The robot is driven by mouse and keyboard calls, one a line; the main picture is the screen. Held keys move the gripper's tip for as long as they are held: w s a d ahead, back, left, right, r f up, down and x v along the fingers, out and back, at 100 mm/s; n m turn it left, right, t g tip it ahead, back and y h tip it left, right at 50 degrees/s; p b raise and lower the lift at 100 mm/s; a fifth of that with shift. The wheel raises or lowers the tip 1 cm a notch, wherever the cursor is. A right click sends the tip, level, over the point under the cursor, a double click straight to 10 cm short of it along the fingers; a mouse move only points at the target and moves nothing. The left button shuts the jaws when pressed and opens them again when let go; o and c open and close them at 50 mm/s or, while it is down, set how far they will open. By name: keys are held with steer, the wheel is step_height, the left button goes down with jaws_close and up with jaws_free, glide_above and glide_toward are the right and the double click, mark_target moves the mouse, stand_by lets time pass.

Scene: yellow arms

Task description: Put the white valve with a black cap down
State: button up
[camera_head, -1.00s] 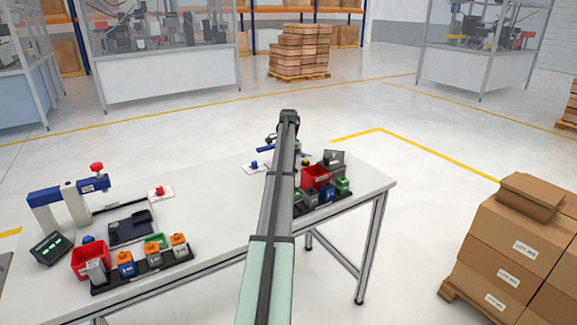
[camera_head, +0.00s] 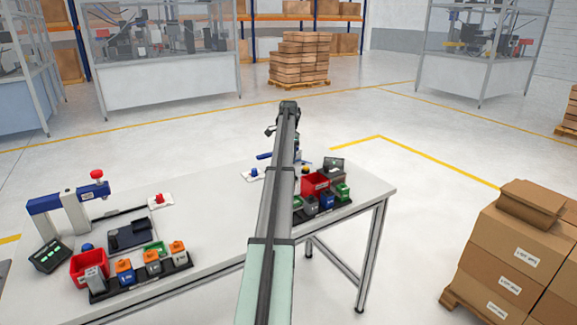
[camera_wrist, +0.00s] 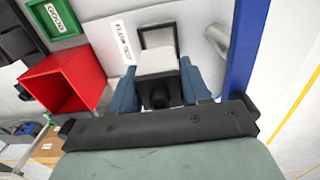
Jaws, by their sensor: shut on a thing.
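The white valve with a black cap shows in the wrist view as a white body (camera_wrist: 157,63) with a round black part (camera_wrist: 159,92) near the camera. My gripper (camera_wrist: 158,82) has its two blue fingers shut on the valve's sides. Beyond the valve is a dark square frame (camera_wrist: 157,37) beside a label reading "FLOW TEST" (camera_wrist: 121,42). I cannot tell whether the valve touches the surface there. In the head view my arm hides the fingers and the valve.
In the wrist view a red bin (camera_wrist: 68,78) and a green "GOOD" tray (camera_wrist: 55,18) lie left. A blue bar (camera_wrist: 247,45) and a grey cylinder (camera_wrist: 217,38) stand close right. The white table (camera_head: 215,215) has clear room mid-left in the head view.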

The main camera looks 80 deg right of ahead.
steer(key=r, duration=0.2)
steer(key=shift+s+d+r, duration=0.1)
steer(key=shift+s+r, duration=0.15)
steer(key=shift+r, duration=0.15)
steer(key=s+a, duration=0.3)
steer(key=a, duration=0.5)
steer(key=s+a, duration=0.3)
steer(key=a, duration=0.6)
steer(key=shift+w+d+f, duration=0.1)
steer(key=shift+d+f, duration=0.05)
steer(key=shift+f, duration=2.35)
steer(key=shift+w+d+f, duration=0.1)
steer(key=shift+f, duration=2.4)
steer(key=shift+f, duration=0.1)
steer(key=o, duration=1.2)
step_height(320, 180, up, 12)
